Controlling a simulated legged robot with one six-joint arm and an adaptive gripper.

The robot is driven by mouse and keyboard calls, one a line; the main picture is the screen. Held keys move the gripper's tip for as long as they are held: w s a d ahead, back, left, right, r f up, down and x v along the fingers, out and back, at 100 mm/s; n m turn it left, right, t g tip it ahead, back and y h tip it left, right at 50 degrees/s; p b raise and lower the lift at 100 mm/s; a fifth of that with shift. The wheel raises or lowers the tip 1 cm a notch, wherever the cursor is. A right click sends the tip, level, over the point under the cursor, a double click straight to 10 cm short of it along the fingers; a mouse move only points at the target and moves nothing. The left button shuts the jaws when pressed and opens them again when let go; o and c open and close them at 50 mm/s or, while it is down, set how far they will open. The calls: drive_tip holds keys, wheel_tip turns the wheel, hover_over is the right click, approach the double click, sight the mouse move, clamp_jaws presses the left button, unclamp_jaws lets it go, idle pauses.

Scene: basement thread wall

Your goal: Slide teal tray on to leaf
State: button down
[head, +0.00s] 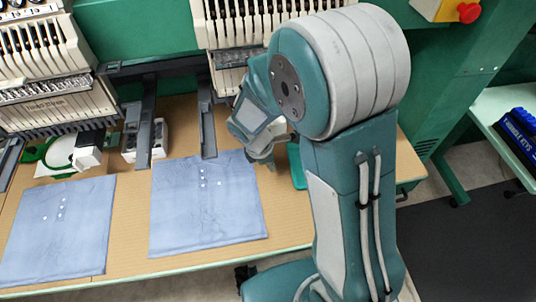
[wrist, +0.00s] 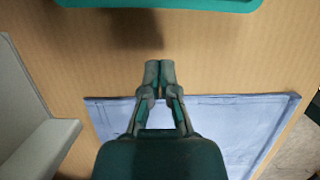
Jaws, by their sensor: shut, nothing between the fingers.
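The teal tray (head: 297,165) sits on the tan tabletop, right of the blue cloth, and is partly hidden behind my arm in the head view. Its edge also shows at the top of the wrist view (wrist: 160,4). My gripper (wrist: 152,70) is shut and empty over the tabletop, with a gap between its fingertips and the tray. In the head view my gripper (head: 265,162) is small, beside the tray's left side. I cannot tell which part of the table is the leaf.
Two blue cloths with white dots lie on the tabletop, one at left (head: 58,230) and one at centre (head: 207,203). Embroidery machine heads (head: 45,70) and dark arms (head: 147,125) stand behind. A white box (head: 150,140) sits between them. A side table (head: 500,110) holds a blue rack (head: 520,135).

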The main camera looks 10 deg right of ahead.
sight(289, 170)
drive_tip(key=shift+x, duration=1)
drive_tip(key=d, duration=0.3)
drive_tip(key=shift+d, duration=0.5)
drive_tip(key=d, duration=1.3)
drive_tip(key=shift+d+r, duration=0.1)
drive_tip(key=shift+d, duration=0.2)
drive_tip(key=shift+w+a, duration=0.1)
